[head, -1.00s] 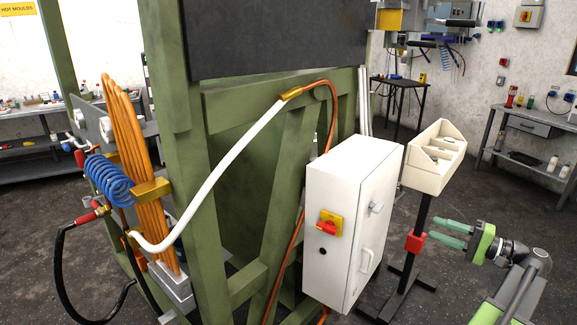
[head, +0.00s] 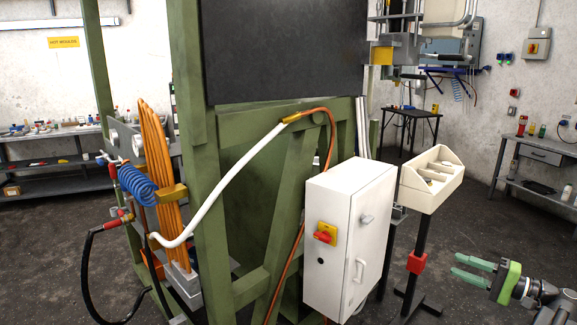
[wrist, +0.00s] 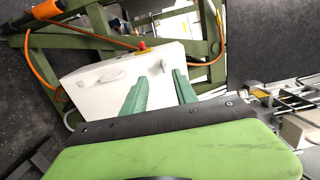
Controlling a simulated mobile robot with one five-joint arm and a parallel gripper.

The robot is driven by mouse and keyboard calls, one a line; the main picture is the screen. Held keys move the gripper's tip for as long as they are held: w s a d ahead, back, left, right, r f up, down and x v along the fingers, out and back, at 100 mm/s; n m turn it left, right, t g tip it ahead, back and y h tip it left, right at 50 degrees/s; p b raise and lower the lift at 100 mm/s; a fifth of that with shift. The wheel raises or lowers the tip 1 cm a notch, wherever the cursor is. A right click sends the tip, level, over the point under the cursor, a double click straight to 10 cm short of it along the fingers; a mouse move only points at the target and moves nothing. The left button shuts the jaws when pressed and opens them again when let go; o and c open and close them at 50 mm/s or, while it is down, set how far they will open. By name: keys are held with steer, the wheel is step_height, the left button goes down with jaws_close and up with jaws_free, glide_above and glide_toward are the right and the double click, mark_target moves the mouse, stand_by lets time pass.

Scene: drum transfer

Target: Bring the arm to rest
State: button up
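My gripper (head: 472,269) is at the lower right of the head view, its two green fingers apart and pointing left. Nothing shows between them. In the wrist view the green fingers (wrist: 160,92) are also apart, with the white control cabinet (wrist: 112,80) visible beyond them. My arm reaches in from the lower right corner of the head view. The gripper is clear of the floor and appears to touch nothing. No drum can be made out in these frames.
The white control cabinet (head: 335,245) with a red and yellow switch stands against the green frame (head: 211,180). A cream bin (head: 430,190) on a black stand is left of my gripper. A grey workbench (head: 540,155) is at the back right. Dark floor lies open around the gripper.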

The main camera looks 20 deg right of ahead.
steer(key=w+a+r+n+g+y+p, duration=0.1)
steer(key=w+a+n+g+y+p, duration=0.15)
steer(key=w+a, duration=0.85)
steer(key=w+a+r+n+g+y+p, duration=0.2)
steer(key=w+a+n+g+y, duration=0.1)
steer(key=w+a, duration=0.8)
steer(key=w+a+f+n+g+p, duration=0.25)
steer(key=a+g, duration=0.25)
steer(key=a, duration=1)
steer(key=s+a+f+n+g+h+p, duration=0.1)
steer(key=s+a+f+n+g+h, duration=0.2)
steer(key=a, duration=0.6)
steer(key=s+a+f+g+h+p, duration=0.1)
steer(key=a+f+h+p, duration=0.2)
steer(key=a, duration=0.6)
steer(key=s+a+f+n+g+h, duration=0.1)
steer(key=a+f+n+g+h, duration=0.15)
steer(key=a+f, duration=0.45)
steer(key=d+t+h, duration=0.1)
steer(key=d+h, duration=0.4)
steer(key=d, duration=0.3)
steer(key=shift+s+f+m, duration=0.25)
steer(key=shift+f+m, duration=0.05)
steer(key=shift+m, duration=0.05)
